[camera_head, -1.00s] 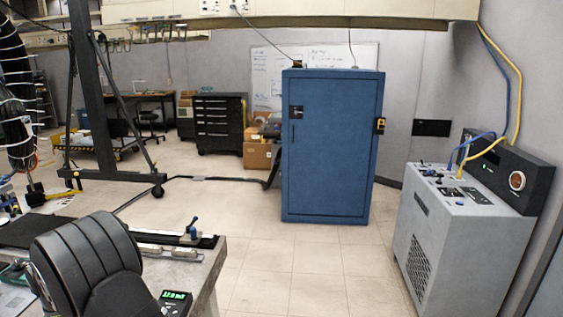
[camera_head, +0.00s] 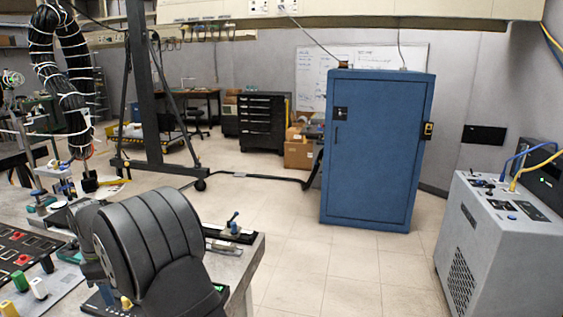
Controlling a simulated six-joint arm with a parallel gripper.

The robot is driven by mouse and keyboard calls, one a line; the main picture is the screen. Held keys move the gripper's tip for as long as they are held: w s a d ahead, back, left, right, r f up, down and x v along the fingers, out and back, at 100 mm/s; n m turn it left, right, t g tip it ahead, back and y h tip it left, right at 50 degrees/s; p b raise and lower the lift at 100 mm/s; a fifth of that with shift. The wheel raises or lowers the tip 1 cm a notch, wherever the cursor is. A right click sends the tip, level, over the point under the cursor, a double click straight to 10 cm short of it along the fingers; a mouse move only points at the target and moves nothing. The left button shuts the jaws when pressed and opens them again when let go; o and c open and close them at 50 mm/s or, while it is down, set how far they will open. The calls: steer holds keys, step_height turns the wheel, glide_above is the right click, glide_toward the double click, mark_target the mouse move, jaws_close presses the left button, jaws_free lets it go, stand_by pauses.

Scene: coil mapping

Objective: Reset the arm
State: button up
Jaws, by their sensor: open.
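My gripper is not visible in the head view. A large ribbed black rounded form, which looks like part of my own arm, stands in the lower left foreground and hides part of the workbench (camera_head: 240,262). A thick black looped cable bundle (camera_head: 62,70) with white ties hangs at the upper left above the bench. A dark block (camera_head: 90,181) is near its lower end; I cannot tell whether they are joined.
A panel with switches and coloured knobs (camera_head: 30,255) lies at the lower left. A blue cabinet (camera_head: 375,150) stands right of centre, a grey machine (camera_head: 490,235) at the right. Black drawers (camera_head: 262,122) and cardboard boxes (camera_head: 298,150) are behind. The tiled floor (camera_head: 325,265) between is mostly clear.

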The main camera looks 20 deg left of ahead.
step_height(320, 180, down, 13)
steer(key=shift+d+f, duration=0.1)
steer(key=shift+f, duration=0.05)
steer(key=shift+s+d+n, duration=0.4)
steer(key=shift+d+n, duration=0.1)
steer(key=shift+n, duration=0.5)
steer(key=shift+o, duration=0.5)
steer(key=o, duration=1.1)
steer(key=shift+c, duration=0.2)
steer(key=shift+o, duration=0.6)
steer(key=shift+w+d+r, duration=0.1)
steer(key=shift+r, duration=0.25)
steer(key=w+d+r+m, duration=0.3)
steer(key=d+r+m, duration=0.6)
steer(key=d+r, duration=0.75)
step_height(320, 180, down, 8)
steer(key=a, duration=0.1)
steer(key=shift+w+a, duration=0.15)
steer(key=shift+a, duration=0.15)
